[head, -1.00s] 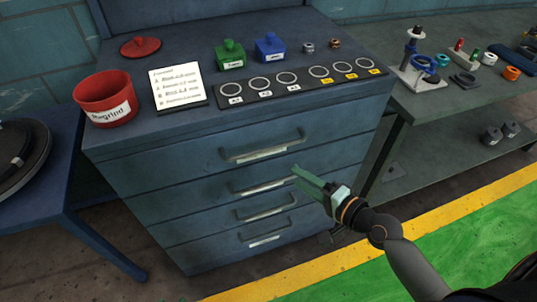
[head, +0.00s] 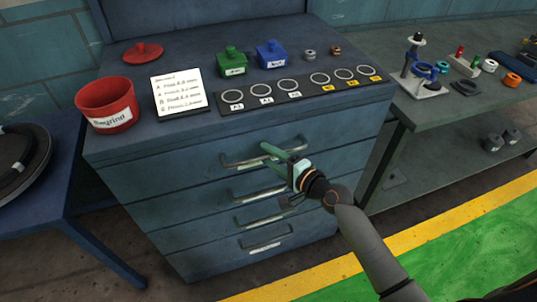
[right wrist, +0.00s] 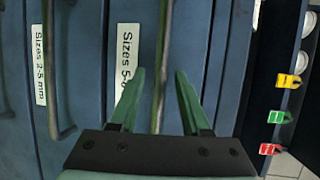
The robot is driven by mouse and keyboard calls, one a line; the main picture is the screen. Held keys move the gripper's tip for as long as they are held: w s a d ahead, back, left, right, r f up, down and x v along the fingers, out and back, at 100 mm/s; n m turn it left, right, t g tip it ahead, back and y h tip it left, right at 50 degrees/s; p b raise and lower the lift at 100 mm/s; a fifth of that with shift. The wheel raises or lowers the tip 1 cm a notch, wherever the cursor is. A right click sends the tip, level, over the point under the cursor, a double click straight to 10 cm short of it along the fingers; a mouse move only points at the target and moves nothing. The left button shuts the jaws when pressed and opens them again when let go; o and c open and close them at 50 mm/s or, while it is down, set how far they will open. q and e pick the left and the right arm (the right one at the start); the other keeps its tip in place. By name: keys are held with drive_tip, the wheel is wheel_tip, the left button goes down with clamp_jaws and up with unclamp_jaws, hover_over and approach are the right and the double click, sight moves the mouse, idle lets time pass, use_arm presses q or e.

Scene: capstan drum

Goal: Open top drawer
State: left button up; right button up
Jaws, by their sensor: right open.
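The blue cabinet's top drawer (head: 190,165) is closed, with its front flush with the drawers below. Its metal bar handle (head: 232,163) runs across the front; my right gripper hides part of it. My right gripper (head: 266,155) is at this handle, coming from the lower right. In the right wrist view, the two green fingers (right wrist: 156,85) are apart, with the top handle (right wrist: 164,45) running between them and not gripped. A label reading "Sizes 5" (right wrist: 127,55), partly hidden by a finger, is on this drawer. My left gripper is not in view.
Lower drawers have similar handles (head: 262,219); the second handle (right wrist: 50,70) is left of my fingers in the wrist view. The cabinet top holds a red bin (head: 106,104), a card (head: 178,92) and a ring strip (head: 295,93). A side bench (head: 440,112) stands right.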

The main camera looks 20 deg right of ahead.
drive_tip(key=shift+w+a, duration=0.2)
drive_tip(key=shift+w, duration=0.1)
drive_tip(key=shift+c, duration=0.3)
clamp_jaws()
drive_tip(key=shift+f, duration=0.1)
idle(0.9)
